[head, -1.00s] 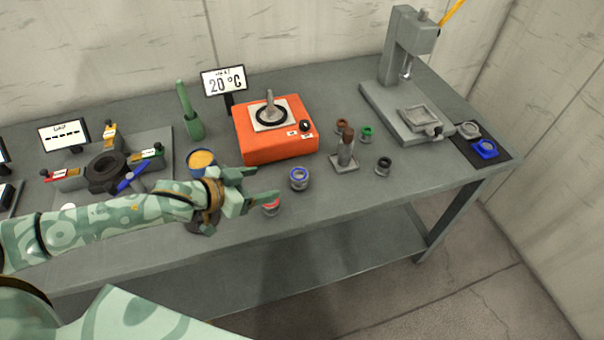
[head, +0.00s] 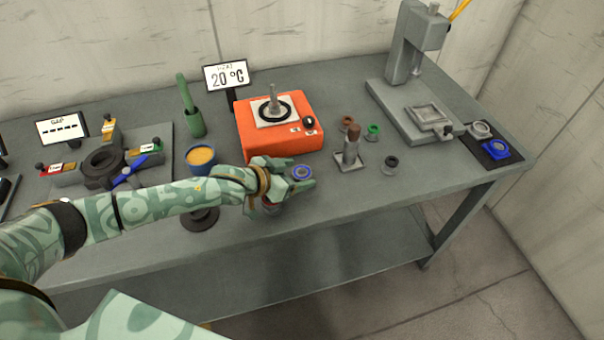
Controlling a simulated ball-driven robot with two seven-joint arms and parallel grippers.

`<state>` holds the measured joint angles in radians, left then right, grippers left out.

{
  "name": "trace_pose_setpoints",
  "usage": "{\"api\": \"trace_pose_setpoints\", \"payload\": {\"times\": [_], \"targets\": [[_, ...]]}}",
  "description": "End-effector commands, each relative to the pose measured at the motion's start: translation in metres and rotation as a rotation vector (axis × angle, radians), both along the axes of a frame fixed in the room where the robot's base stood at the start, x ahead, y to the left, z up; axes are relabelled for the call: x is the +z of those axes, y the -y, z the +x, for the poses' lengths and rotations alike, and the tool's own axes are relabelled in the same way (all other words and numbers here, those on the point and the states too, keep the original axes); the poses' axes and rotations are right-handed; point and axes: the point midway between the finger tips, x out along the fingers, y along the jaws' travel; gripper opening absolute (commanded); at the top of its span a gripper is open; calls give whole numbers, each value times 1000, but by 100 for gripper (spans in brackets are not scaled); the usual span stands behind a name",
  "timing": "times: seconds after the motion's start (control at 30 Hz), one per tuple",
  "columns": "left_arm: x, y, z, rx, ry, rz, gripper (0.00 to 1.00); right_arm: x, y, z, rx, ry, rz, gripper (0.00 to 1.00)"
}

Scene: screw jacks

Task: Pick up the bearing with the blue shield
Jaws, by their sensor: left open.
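The bearing with the blue shield (head: 302,172) is a small grey ring with a blue top, standing on the grey bench right of the middle, in front of the orange heater. My left gripper (head: 306,182) is open, with its fingers pointing right at the bearing. The fingers overlap the bearing's lower part in the head view; I cannot tell whether they touch it. A red-shielded bearing (head: 270,206) is mostly hidden under my left gripper. My right gripper is not in view.
The orange heater (head: 270,145) stands just behind. A post on a base (head: 351,150), bearings with brown (head: 347,121), green (head: 373,131) and black (head: 390,164) tops stand to the right. A blue cup (head: 201,168) is behind my arm. The bench's front right is clear.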

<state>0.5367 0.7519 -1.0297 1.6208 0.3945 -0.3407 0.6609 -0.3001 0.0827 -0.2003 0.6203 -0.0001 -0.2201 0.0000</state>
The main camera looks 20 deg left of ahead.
Motion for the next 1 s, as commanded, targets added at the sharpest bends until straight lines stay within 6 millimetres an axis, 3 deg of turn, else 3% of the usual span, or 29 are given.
{"api": "trace_pose_setpoints", "payload": {"times": [0.03, 0.2, 0.5, 0.67, 0.8, 1.0], "targets": [[0, 0, 0, 0, 0, 0, 65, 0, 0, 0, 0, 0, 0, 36], [0, 0, 0, 0, 0, 0, 17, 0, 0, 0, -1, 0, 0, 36], [1, 0, 0, 0, 0, 0, 17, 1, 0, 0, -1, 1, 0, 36], [14, 0, 0, 0, 3, 1, 17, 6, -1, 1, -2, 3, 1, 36], [39, 0, 0, 0, 4, -1, 17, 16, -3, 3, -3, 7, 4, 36], [90, 25, -38, -3, 2, -5, 17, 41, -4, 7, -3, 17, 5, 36]]}}
